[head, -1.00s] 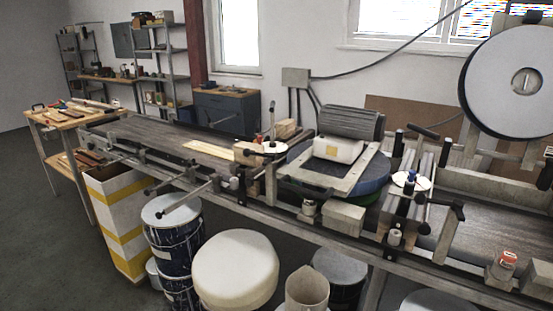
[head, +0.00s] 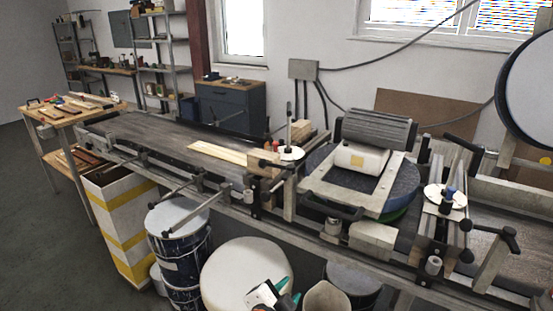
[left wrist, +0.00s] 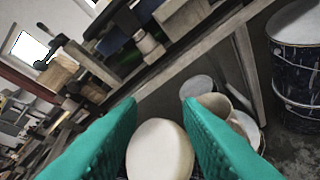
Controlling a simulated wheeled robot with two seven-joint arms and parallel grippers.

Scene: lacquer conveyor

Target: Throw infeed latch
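The conveyor (head: 140,132) runs from the far left to the right. An upright black-tipped lever (head: 289,118) rises from a white disc (head: 291,153) on its infeed part, next to a wooden block. A second white disc (head: 445,198) with blue and dark knobs sits further right. I cannot tell from these frames which fitting is the infeed latch. My left gripper (head: 288,291), with green fingers, is low in front of the conveyor. In the left wrist view, its fingers (left wrist: 160,102) are open and empty, with a white round lid (left wrist: 160,150) beyond them. My right gripper is not in view.
Paint drums (head: 178,235) and a yellow-striped bin (head: 120,220) stand below the conveyor's front edge. A large white-topped drum (head: 240,275) is near my left gripper. Black-knobbed rods (head: 190,208) stick out from the conveyor's front. A roller (head: 375,130) stands further back.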

